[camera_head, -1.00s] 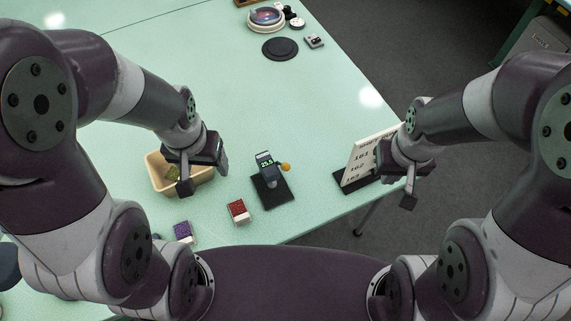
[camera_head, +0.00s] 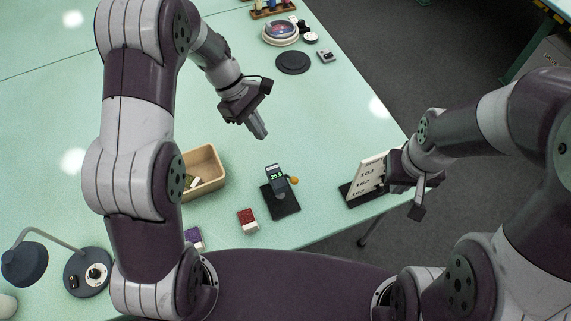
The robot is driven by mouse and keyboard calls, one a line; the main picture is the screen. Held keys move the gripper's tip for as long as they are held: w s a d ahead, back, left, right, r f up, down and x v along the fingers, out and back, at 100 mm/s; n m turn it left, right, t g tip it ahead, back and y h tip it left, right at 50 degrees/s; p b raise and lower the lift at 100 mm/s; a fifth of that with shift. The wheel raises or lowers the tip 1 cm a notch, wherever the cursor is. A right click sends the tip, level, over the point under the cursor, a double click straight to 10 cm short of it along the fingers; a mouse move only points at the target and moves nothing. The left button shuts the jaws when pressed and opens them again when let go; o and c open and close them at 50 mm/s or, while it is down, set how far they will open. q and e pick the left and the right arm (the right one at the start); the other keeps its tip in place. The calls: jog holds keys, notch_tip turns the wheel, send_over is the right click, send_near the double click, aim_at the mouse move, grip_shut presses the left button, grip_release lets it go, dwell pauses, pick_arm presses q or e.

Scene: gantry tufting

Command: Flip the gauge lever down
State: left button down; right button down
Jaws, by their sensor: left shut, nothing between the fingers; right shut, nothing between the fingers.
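The gauge (camera_head: 275,179) stands upright on a black base plate (camera_head: 287,206) near the table's front edge, with a lit green display. Its lever, tipped with an orange knob (camera_head: 293,181), sticks out to the right side of the gauge. My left gripper (camera_head: 259,131) is shut and empty, above the table, up and to the left of the gauge and apart from it. My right gripper (camera_head: 417,211) is shut and empty at the right, past the table's edge, beside the number board.
A white number board (camera_head: 367,173) stands right of the gauge. A tan bin (camera_head: 209,158) with small items is to the left. A red-and-white block (camera_head: 247,218) and a purple block (camera_head: 194,236) lie in front. A lamp (camera_head: 25,262) stands at lower left. The table's middle is clear.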

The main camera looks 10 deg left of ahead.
pick_arm(q)
jog(key=b, duration=0.7)
send_near(291, 178)
jog(key=p+x, duration=0.3)
jog(key=x, duration=0.2)
jog(key=shift+w+a+f, duration=0.1)
jog(key=shift+f, duration=0.05)
jog(key=shift+s+d+f, duration=0.25)
jog(key=shift+d+f, duration=0.05)
jog(key=shift+d, duration=0.05)
jog(key=shift+f, duration=0.1)
